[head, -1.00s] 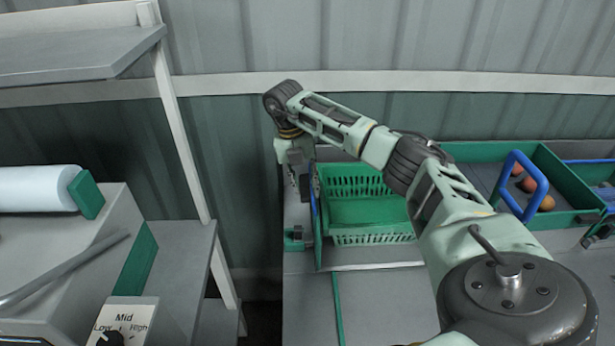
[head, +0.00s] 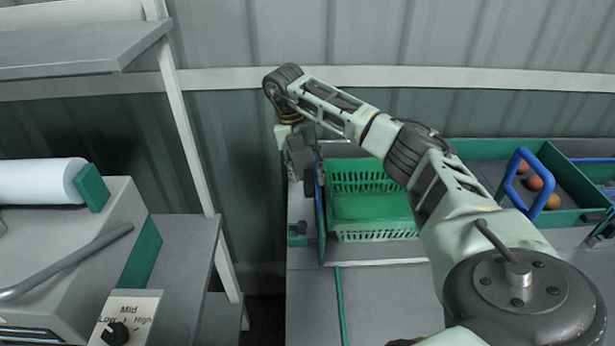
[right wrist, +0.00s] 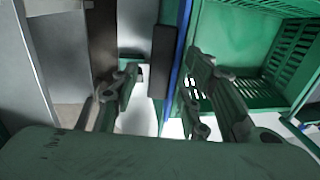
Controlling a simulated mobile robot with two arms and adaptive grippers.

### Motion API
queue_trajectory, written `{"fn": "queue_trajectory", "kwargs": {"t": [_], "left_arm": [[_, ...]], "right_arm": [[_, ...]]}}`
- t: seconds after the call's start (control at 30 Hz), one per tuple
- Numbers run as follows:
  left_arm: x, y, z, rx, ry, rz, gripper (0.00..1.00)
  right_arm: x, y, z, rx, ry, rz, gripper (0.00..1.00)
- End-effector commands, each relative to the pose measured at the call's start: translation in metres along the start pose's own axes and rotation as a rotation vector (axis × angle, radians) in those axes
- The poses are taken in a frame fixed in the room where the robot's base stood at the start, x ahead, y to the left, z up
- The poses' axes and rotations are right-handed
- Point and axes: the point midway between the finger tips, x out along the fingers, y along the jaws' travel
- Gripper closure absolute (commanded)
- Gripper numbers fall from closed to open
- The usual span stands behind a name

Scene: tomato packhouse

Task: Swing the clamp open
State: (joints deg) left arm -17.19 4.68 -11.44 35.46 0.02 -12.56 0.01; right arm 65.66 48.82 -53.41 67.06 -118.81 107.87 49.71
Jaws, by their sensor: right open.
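My right gripper (head: 303,178) points down at the left side of the green basket, its forearm reaching in from the right. In the right wrist view its two fingers (right wrist: 163,82) are spread apart. An upright black bar (right wrist: 162,60) stands between them, beside a thin blue strip (right wrist: 181,75); this looks like the clamp, but its shape is partly hidden. The bar appears free of both fingers. In the head view the blue strip (head: 319,197) runs upright along the basket's left side, with a small green block (head: 297,236) near its foot. My left gripper is not in view.
The green basket (head: 375,236) sits right of the gripper. A green bin with a blue handle (head: 524,180) and reddish round items (head: 533,181) stands further right. A machine with a dial (head: 117,333) and a white roll (head: 35,181) is at left.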

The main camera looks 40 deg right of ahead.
Motion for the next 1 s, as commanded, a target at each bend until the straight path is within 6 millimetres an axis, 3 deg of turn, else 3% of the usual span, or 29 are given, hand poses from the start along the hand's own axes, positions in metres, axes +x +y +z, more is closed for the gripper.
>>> {"fn": "queue_trajectory", "kwargs": {"t": [0.2,0.4,0.6,1.0], "left_arm": [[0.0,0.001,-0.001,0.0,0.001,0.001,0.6],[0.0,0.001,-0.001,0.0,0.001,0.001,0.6],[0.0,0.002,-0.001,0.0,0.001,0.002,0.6],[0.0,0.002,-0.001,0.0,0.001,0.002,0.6]], "right_arm": [[-0.053,0.003,0.0,-0.002,-0.003,0.005,0.59],[-0.084,0.002,0.0,-0.002,-0.002,0.001,0.59],[-0.094,0.003,0.0,-0.001,-0.001,0.0,0.59],[-0.095,0.003,0.0,-0.002,0.0,0.001,0.59]]}}
